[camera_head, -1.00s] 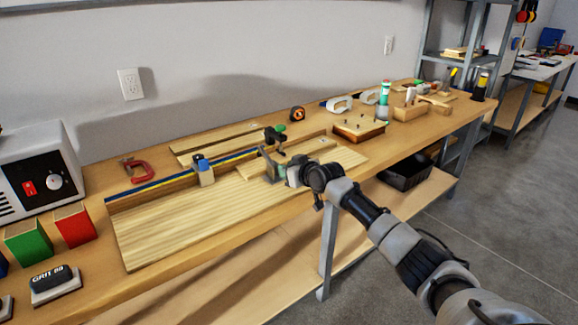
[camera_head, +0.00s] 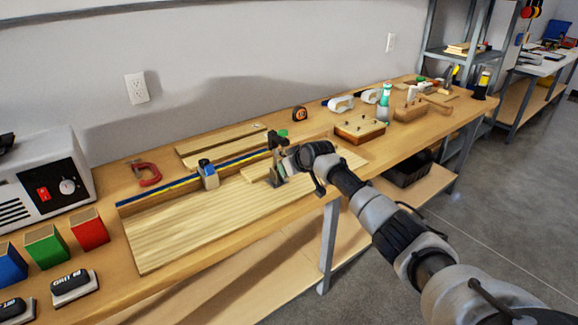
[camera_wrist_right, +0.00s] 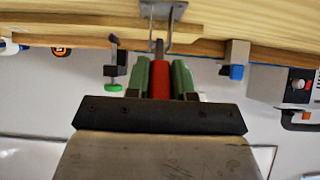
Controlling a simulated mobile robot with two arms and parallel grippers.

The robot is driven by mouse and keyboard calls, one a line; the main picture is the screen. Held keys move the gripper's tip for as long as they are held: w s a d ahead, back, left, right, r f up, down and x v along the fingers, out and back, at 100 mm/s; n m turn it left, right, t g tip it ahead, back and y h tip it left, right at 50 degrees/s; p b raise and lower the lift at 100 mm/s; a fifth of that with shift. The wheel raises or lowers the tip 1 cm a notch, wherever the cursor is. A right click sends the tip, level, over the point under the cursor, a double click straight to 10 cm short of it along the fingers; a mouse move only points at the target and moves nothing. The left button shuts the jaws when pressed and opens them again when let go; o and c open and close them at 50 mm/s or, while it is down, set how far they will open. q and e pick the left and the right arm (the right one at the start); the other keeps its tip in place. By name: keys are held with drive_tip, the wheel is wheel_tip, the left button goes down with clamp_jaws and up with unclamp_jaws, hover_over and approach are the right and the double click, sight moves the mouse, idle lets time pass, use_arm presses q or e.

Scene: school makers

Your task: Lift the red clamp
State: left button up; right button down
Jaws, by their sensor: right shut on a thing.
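My right gripper (camera_wrist_right: 159,80) is shut on a red handle (camera_wrist_right: 159,78), held between its two green pads. The handle leads to a metal clamp (camera_wrist_right: 163,12) on the pale board, partly cut off by the frame edge. In the head view, my right gripper (camera_head: 277,168) is over the board, and the handle is hidden there. A separate red C-clamp (camera_head: 147,174) lies on the bench at the left, apart from the gripper. My left gripper is not in view.
A blue-topped block (camera_head: 208,174) stands at the striped fence. A black clamp with a green knob (camera_wrist_right: 115,72) is beside my gripper. A wooden block with pegs (camera_head: 360,129) stands to the right. Red, green and blue blocks and a grey machine (camera_head: 40,175) are at left.

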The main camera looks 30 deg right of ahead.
drive_tip(key=shift+r, duration=0.1)
drive_tip(key=c, duration=1)
unclamp_jaws()
drive_tip(key=shift+w, duration=0.1)
drive_tip(key=shift+o, duration=0.2)
drive_tip(key=v, duration=1)
drive_tip(key=shift+s+r, duration=0.25)
drive_tip(key=shift+s, duration=0.1)
